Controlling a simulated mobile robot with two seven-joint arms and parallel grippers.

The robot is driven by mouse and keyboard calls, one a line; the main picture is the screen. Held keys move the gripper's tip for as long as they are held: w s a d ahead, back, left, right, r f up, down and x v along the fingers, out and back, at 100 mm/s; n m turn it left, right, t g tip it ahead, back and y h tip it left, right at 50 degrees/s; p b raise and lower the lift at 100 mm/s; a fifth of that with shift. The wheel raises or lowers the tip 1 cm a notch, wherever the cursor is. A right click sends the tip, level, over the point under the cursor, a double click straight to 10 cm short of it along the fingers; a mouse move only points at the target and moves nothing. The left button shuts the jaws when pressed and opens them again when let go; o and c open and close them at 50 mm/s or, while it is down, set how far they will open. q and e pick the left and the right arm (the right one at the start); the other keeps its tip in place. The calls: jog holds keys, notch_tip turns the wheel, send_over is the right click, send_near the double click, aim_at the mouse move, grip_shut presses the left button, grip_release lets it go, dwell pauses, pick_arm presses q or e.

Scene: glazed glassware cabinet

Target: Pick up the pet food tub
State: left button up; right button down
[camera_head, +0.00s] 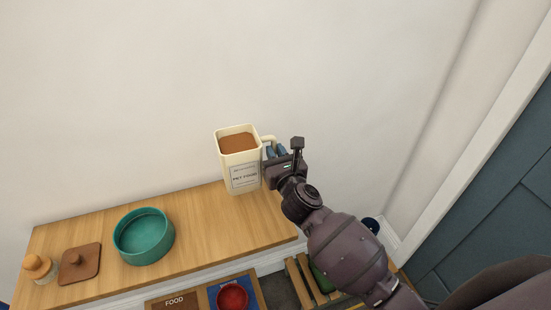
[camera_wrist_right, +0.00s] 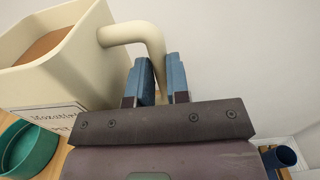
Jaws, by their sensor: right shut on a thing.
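The pet food tub (camera_head: 243,178) is a cream, open-topped box with a label and brown food inside. It is upright at the right part of the wooden shelf top, near the wall; I cannot tell whether its base touches the wood. My right gripper (camera_head: 276,151) is at its right side, shut on the tub's handle. In the right wrist view the blue fingers (camera_wrist_right: 160,80) are on both sides of the curved handle (camera_wrist_right: 130,32), and the tub (camera_wrist_right: 55,80) is at the left. My left gripper is not in view.
A teal bowl (camera_head: 144,237), a brown wooden lid (camera_head: 80,264) and a small jar with an orange top (camera_head: 40,267) stand on the left of the wooden top (camera_head: 205,215). Below are a red bowl (camera_head: 232,297) and a slatted wooden crate (camera_head: 300,282). The wall is close behind.

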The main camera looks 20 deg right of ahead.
notch_tip(320, 180, up, 10)
jog(key=shift+f, duration=0.15)
dwell(0.7)
dwell(1.0)
